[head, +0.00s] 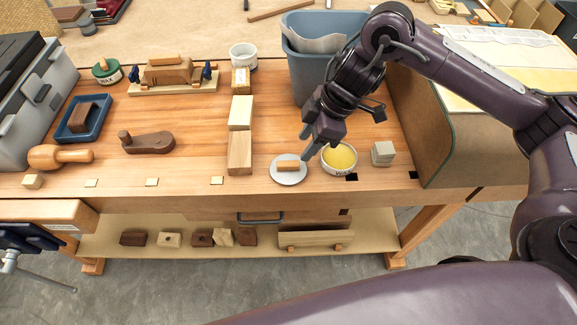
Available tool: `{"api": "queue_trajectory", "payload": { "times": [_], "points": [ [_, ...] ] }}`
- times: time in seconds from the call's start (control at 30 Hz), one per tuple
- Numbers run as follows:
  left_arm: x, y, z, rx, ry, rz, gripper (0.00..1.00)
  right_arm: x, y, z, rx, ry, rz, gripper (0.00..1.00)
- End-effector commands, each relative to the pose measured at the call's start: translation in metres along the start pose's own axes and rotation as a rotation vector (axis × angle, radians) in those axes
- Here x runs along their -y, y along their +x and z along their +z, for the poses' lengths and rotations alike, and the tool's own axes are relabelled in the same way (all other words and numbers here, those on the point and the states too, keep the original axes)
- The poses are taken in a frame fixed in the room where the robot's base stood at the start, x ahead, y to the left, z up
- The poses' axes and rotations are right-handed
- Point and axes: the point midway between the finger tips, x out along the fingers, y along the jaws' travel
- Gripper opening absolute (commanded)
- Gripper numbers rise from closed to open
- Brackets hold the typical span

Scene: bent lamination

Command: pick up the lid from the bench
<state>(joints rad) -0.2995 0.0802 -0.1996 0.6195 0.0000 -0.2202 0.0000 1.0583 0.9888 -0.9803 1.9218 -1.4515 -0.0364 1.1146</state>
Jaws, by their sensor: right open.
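The lid (288,176) is a pale grey round disc with a small wooden bar handle on top. It lies flat on the wooden bench (190,188) near the front edge. My right gripper (307,152) is open and empty, just above and behind the lid, slightly to its right. Its fingers point down toward the lid; whether they touch it I cannot tell. A white bowl of yellow wax (340,158) stands uncovered to the right of the lid. My left gripper is not in view.
A blue-grey bin (307,75) stands behind my right gripper. Wooden blocks (240,150) stand left of the lid, and small pale blocks (383,153) stand right of the bowl. A curved panel (425,130) bounds the right side. The bench left of the blocks has free room.

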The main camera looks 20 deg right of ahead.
Motion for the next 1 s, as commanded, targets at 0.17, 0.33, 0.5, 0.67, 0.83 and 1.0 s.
{"api": "queue_trajectory", "payload": {
  "times": [0.17,0.33,0.5,0.67,0.83,1.0],
  "points": [
    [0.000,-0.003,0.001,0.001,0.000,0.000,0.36,0.001,0.020,-0.001,0.000,-0.001,-0.003,0.42],
    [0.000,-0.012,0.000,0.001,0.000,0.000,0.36,0.004,0.040,-0.007,0.000,-0.002,-0.005,0.42],
    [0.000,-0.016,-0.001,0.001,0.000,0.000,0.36,0.004,0.066,-0.008,-0.001,-0.002,-0.002,0.42],
    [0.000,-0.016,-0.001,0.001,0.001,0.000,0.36,0.004,0.074,-0.009,-0.002,-0.004,0.000,0.42],
    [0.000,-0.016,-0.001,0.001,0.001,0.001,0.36,0.004,0.074,-0.008,-0.002,-0.004,0.001,0.42],
    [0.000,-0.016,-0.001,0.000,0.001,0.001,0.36,0.004,0.074,-0.008,-0.002,-0.004,0.001,0.20]
  ]
}}
